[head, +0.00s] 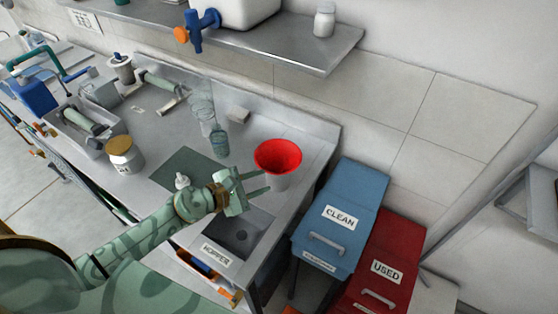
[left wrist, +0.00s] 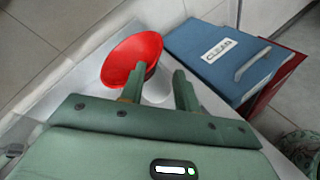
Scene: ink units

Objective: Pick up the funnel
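The red funnel (head: 278,155) sits mouth up in or on a pale grey cup (head: 277,182) near the right end of the metal counter. My left gripper (head: 266,182) is open, with its fingers pointing toward the funnel and cup. In the left wrist view the funnel (left wrist: 131,57) is beyond the left fingertip, and part of the cup (left wrist: 158,87) shows between the two fingers (left wrist: 158,82). I cannot tell whether a finger touches the funnel. Nothing is held between the fingers. My right gripper is not in view.
A sunken hopper (head: 240,234) lies below my left gripper. A blue CLEAN bin (head: 343,215) and a red USED bin (head: 384,270) stand right of the counter. A metal shelf (head: 290,48) hangs above.

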